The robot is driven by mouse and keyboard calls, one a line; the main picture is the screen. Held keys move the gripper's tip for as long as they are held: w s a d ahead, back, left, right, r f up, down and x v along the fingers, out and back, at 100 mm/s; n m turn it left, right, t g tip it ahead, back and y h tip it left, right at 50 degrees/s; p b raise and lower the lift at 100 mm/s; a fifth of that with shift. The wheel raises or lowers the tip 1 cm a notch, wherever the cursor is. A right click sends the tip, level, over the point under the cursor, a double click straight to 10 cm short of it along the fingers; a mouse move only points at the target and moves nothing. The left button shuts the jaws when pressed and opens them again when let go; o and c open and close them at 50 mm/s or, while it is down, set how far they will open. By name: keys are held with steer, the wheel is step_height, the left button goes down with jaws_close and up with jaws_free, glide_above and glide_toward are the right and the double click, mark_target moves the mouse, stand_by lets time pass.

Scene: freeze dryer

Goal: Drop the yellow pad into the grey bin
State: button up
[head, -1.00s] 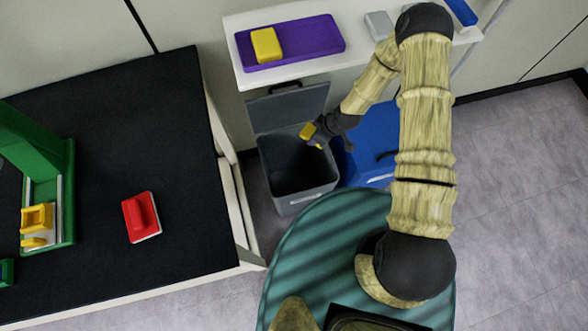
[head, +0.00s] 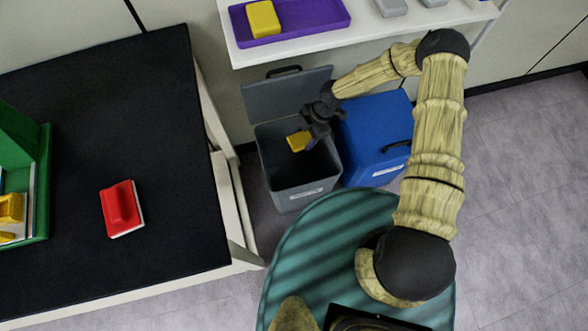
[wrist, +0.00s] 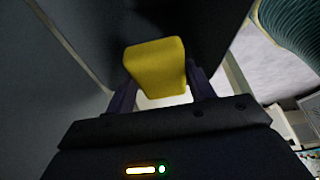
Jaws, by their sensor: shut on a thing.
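The yellow pad (head: 298,141) is held between the fingers of my gripper (head: 308,139), over the opening of the grey bin (head: 303,193). The bin's lid stands open at its back. In the wrist view the yellow pad (wrist: 156,68) sits between the two dark fingertips (wrist: 157,90), with dark bin walls around it. I cannot tell exactly how deep the pad is relative to the rim. A second yellow pad (head: 263,19) lies on the purple tray (head: 320,18) on the white shelf.
A blue bin (head: 372,128) with a closed lid stands right beside the grey one. Grey items (head: 390,7) lie on the shelf.

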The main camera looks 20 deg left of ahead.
step_height(320, 180, down, 6)
steer(key=b, duration=0.4)
stand_by(0.3)
steer(key=o, duration=1.1)
steer(key=shift+r, duration=0.1)
steer(key=p+v, duration=0.1)
steer(key=v, duration=1)
steer(key=shift+w+r, duration=0.2)
steer(key=shift+r, duration=0.15)
steer(key=shift+d, duration=0.1)
